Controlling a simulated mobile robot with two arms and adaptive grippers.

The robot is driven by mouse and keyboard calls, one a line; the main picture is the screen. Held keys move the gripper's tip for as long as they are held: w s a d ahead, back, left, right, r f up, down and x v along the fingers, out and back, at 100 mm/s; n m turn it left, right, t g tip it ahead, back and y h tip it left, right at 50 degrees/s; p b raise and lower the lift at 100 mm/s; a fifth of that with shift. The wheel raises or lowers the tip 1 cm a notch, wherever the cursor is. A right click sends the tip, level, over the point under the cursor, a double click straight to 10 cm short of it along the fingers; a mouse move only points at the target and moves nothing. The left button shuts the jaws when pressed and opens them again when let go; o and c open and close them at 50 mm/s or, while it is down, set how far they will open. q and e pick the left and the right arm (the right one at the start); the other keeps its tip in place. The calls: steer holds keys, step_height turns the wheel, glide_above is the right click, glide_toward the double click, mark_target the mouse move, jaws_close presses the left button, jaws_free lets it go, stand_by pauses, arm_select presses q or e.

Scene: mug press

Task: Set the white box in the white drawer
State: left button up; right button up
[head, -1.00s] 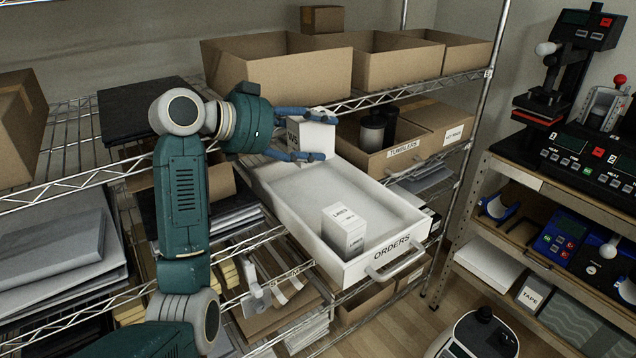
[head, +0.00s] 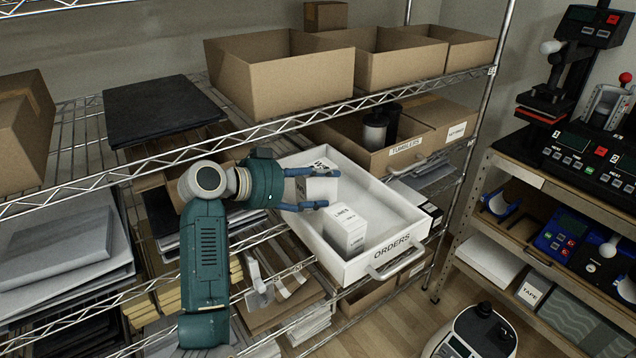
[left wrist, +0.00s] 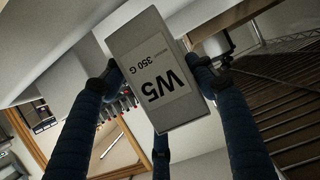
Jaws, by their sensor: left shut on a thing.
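My left gripper (head: 328,187) is shut on a white box (head: 317,189) over the left side of the open white drawer (head: 350,268). The left wrist view shows the held box (left wrist: 158,72) between the blue fingers (left wrist: 155,85), its label reading "W5 350 G" upside down. The box looks tilted; I cannot tell whether it touches the drawer floor. The drawer is marked "ORDERS" and is pulled out from the shelf. A second white box (head: 346,230) stands upright inside it near the front, just below my gripper in the picture. My right gripper is out of view.
The drawer's right half is bare. A cardboard box marked "TUMBLERS" (head: 405,150) stands behind it with dark and grey cylinders. Open cardboard boxes (head: 280,75) line the shelf above. A rack with presses (head: 580,150) stands at the right.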

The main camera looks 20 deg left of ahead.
arm_select(q)
steer(key=shift+f, duration=0.3)
steer(key=shift+f+b, duration=0.3)
steer(key=shift+b, duration=0.15)
steer(key=o, duration=1.5)
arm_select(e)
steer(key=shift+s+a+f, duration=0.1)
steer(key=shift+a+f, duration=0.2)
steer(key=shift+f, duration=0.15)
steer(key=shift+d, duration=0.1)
